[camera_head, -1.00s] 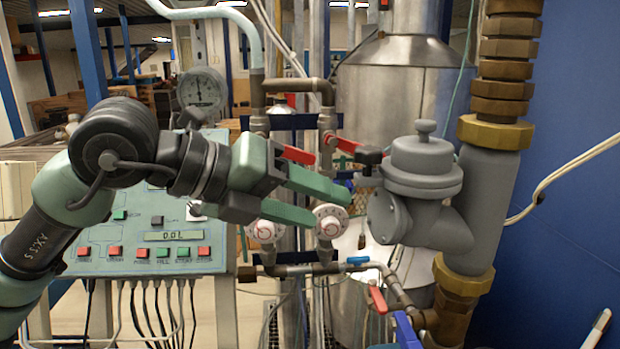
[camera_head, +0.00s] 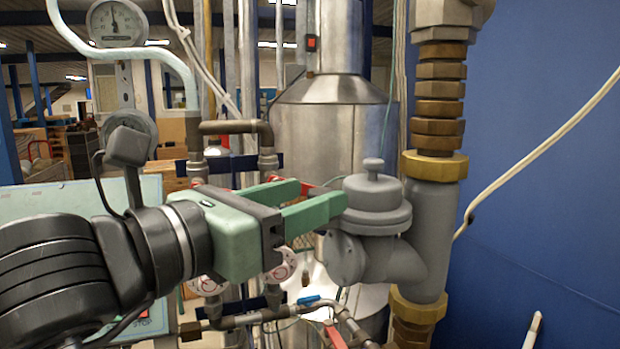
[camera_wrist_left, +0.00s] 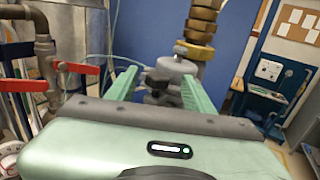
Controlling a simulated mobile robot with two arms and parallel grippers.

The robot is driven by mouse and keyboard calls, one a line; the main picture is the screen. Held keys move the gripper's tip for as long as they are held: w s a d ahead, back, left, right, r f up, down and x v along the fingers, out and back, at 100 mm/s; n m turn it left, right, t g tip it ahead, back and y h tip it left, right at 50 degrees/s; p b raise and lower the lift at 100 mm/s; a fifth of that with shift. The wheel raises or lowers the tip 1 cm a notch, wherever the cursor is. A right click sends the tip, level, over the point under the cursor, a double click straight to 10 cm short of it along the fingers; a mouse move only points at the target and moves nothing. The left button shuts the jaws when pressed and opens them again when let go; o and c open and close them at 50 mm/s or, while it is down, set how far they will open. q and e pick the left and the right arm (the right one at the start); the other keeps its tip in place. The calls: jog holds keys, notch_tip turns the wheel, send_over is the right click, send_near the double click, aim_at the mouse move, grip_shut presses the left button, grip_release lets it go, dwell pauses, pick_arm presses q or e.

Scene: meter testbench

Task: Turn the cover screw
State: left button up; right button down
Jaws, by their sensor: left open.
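The grey meter body (camera_head: 375,235) hangs on the thick vertical pipe at the right of the head view. Its round cover (camera_head: 372,200) has a small knob, the cover screw (camera_head: 373,168), upright on top. My left gripper (camera_head: 322,200) is open and empty, its two green fingers pointing right at the cover. In the head view the near fingertip overlaps the left edge of the cover; I cannot tell whether it touches. In the left wrist view the cover screw (camera_wrist_left: 180,50) and cover (camera_wrist_left: 175,68) appear between the open fingers, beyond their tips. My right gripper is out of view.
Brass fittings (camera_head: 440,95) stack above the meter on the vertical pipe. A steel tank (camera_head: 318,130) and thin pipes stand behind my gripper. Red valve handles (camera_wrist_left: 75,67) show left of the fingers in the left wrist view. The blue wall (camera_head: 550,150) is at right.

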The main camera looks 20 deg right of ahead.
pick_arm(q)
jog(key=shift+w+d, duration=0.35)
jog(key=shift+d, duration=0.05)
